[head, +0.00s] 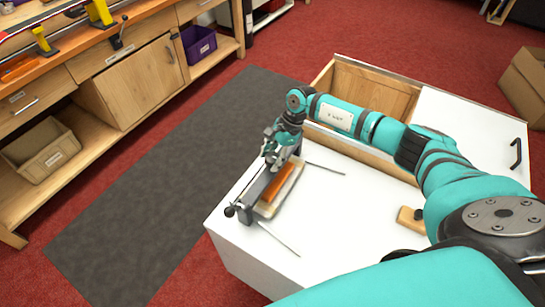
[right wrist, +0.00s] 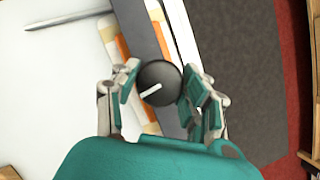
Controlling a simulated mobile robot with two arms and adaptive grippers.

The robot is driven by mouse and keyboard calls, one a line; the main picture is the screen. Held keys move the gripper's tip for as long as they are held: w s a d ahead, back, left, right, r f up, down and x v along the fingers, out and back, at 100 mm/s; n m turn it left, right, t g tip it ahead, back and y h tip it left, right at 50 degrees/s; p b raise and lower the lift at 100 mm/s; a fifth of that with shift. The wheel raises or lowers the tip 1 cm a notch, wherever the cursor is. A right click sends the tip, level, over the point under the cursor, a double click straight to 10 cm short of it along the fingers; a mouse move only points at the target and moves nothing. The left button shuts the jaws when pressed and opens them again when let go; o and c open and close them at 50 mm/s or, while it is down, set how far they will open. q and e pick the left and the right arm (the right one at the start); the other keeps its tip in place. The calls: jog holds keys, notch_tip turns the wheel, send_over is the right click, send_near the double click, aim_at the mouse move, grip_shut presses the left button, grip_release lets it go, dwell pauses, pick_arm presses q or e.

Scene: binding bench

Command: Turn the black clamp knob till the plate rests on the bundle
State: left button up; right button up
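The black clamp knob (right wrist: 160,78), round with a white pointer line, is between the fingers of my right gripper (right wrist: 163,84) in the right wrist view. The pads touch it on both sides. In the head view my right gripper (head: 275,155) is over the far end of the press and hides this knob. A long dark grey bar (right wrist: 142,22) runs under the knob. Beside it lies a pale bundle with an orange strip (head: 279,184). I cannot tell whether the plate touches the bundle. My left gripper is not in view.
The press stands near the left edge of a white bench top (head: 340,235). A thin metal rod (head: 279,239) sticks out at its near end. A wooden block (head: 410,219) lies to the right. Behind is an open wooden compartment (head: 370,88). A grey mat (head: 150,205) covers the floor left.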

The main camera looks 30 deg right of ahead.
jog(key=c, duration=0.3)
jog(key=shift+m, duration=0.5)
jog(key=shift+c, duration=0.2)
jog(key=o, duration=1.2)
jog(key=shift+c, duration=0.2)
jog(key=shift+r, duration=0.1)
jog(key=v, duration=1.2)
jog(key=shift+s, duration=0.2)
jog(key=shift+a, duration=0.1)
